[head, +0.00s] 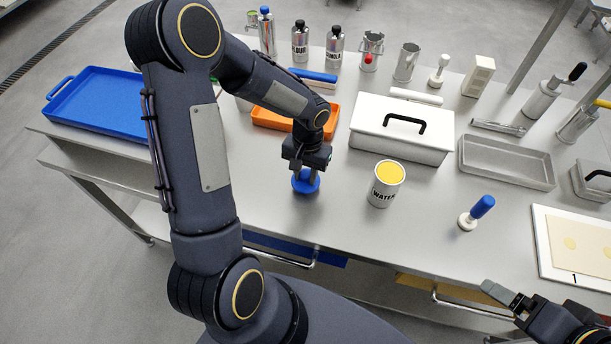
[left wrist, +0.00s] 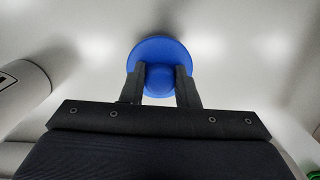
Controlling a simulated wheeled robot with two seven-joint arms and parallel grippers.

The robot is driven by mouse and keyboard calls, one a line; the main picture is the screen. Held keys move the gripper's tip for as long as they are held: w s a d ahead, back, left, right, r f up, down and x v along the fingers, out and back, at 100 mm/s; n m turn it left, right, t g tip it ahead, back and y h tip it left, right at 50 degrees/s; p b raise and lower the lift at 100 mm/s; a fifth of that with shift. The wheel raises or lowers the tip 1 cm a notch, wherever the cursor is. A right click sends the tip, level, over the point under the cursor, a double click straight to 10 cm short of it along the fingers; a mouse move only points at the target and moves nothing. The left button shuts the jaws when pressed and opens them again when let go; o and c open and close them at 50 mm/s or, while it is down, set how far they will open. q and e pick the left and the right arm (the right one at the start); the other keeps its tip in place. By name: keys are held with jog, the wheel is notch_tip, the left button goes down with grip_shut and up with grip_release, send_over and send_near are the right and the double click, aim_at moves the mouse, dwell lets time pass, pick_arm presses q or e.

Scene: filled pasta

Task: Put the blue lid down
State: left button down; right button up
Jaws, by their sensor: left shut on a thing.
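The blue lid (head: 306,187) is round with a knob on top. My left gripper (head: 306,172) points down and is shut on the lid, just left of the WATER can. In the left wrist view the two fingers (left wrist: 160,88) clasp the knob of the lid (left wrist: 160,52). The lid is at or just above the bare table top; I cannot tell whether it touches. My right gripper (head: 506,293) is at the bottom right, past the table's front edge; its finger opening is unclear.
The WATER can (head: 383,195), with yellow contents, stands right of the lid. A white box (head: 370,128) with a black handle and an orange tray (head: 265,118) are behind. The front table between is clear.

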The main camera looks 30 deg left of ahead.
aim_at(307, 171)
pick_arm(q)
jog(key=shift+f, duration=1)
jog(key=shift+f, duration=0.2)
jog(key=c, duration=1.1)
grip_release()
notch_tip(307, 171, up, 12)
jog(key=w, duration=0.1)
jog(key=s+d+r+t+h, duration=0.1)
jog(key=s+r+t, duration=0.1)
jog(key=s, duration=0.4)
jog(key=s+d+r+t+h, duration=0.1)
jog(key=s+r+t, duration=0.1)
jog(key=s+r, duration=0.2)
jog(key=s+d+r+t+h, duration=0.1)
jog(key=s+d+r+t, duration=0.1)
jog(key=s, duration=0.6)
jog(key=shift+d+r+t+h, duration=0.1)
jog(key=shift+r+t+h, duration=0.25)
jog(key=shift+r, duration=0.55)
